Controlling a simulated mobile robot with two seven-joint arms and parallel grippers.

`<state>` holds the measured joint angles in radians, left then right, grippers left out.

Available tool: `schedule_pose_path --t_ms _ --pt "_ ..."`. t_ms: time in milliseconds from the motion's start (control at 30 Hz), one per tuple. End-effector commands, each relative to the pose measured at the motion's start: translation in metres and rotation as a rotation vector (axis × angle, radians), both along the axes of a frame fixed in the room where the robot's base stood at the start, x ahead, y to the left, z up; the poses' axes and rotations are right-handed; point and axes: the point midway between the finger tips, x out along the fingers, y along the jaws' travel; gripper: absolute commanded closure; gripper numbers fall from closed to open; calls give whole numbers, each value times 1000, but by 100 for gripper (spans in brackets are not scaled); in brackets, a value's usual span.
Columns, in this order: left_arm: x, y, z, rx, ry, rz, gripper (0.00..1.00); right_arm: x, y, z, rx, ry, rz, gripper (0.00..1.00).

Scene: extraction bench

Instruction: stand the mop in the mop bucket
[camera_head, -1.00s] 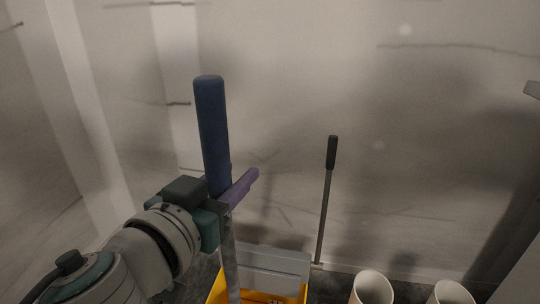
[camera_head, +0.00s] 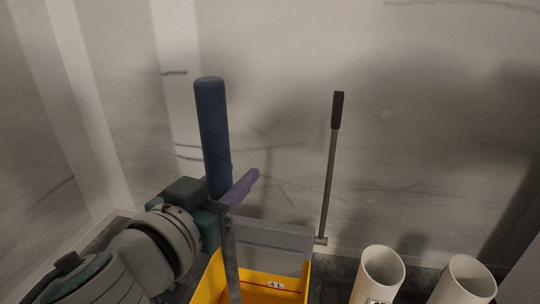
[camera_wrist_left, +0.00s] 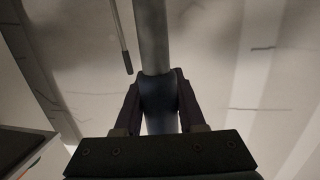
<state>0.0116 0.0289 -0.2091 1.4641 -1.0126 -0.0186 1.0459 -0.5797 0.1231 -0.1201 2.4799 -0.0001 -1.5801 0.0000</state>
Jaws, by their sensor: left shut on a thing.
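The mop's blue grip (camera_head: 212,135) stands almost upright at left centre of the head view, its grey pole (camera_head: 232,262) running down below. My left gripper (camera_head: 226,188), with purple fingers, is shut on the lower part of the blue grip. In the left wrist view the gripper (camera_wrist_left: 157,90) has a finger on each side of the grip (camera_wrist_left: 158,100). The yellow mop bucket (camera_head: 262,279) with its grey wringer (camera_head: 275,238) is at the bottom. The pole passes in front of the bucket's left part; the mop head is out of view. My right gripper is not in view.
A thin lever (camera_head: 328,180) with a black handle rises at the wringer's right side. Two white open cylinders (camera_head: 371,284) (camera_head: 455,290) stand to the right of the bucket. A pale wall (camera_head: 430,130) is close behind.

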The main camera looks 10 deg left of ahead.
Motion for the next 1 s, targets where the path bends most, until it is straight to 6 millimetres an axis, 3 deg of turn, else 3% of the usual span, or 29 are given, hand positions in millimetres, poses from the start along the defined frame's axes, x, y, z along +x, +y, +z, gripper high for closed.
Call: schedule_pose_path --t_ms 100,1000 --pt "1 -1 -15 0 -6 -1 100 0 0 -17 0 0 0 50" --pt "1 0 -103 -1 -6 0 100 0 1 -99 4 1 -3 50"
